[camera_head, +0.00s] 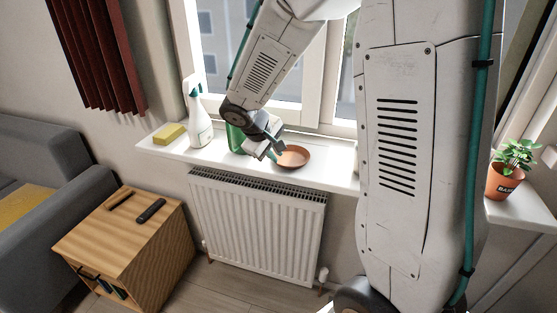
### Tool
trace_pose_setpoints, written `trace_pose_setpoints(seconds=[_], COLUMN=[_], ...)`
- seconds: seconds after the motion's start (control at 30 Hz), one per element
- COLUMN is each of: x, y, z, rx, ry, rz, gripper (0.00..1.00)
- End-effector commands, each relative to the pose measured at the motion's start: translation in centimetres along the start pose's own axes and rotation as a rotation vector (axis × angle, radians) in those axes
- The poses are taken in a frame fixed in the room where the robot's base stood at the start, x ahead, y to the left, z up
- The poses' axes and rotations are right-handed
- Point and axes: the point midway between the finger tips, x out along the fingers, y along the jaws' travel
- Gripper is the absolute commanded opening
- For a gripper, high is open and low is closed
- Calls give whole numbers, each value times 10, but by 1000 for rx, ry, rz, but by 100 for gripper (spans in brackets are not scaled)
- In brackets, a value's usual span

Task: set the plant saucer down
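The plant saucer (294,158) is a shallow, round terracotta dish. It is roughly level, at the window sill (335,172) above the radiator; I cannot tell whether it rests on the sill or is held just above it. My gripper (275,150) is at the saucer's left rim, with its fingers overlapping the rim in this view. The fingers are small and partly hidden, so their grip on the rim is unclear.
A green object (235,138) stands just left of my gripper, partly hidden. Further left are a white spray bottle (198,120) and a yellow sponge (169,134). A potted basil plant (503,183) stands at the far right. Bare sill shows right of the saucer.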

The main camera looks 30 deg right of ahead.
Motion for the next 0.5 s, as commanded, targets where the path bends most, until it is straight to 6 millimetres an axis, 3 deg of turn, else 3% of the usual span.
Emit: trace_pose_setpoints(seconds=[0.2,0.5], x=[-48,-80], y=[0,0], z=[0,5], rx=[0,7], ry=[4,0], rz=[0,-6], gripper=[12,12])
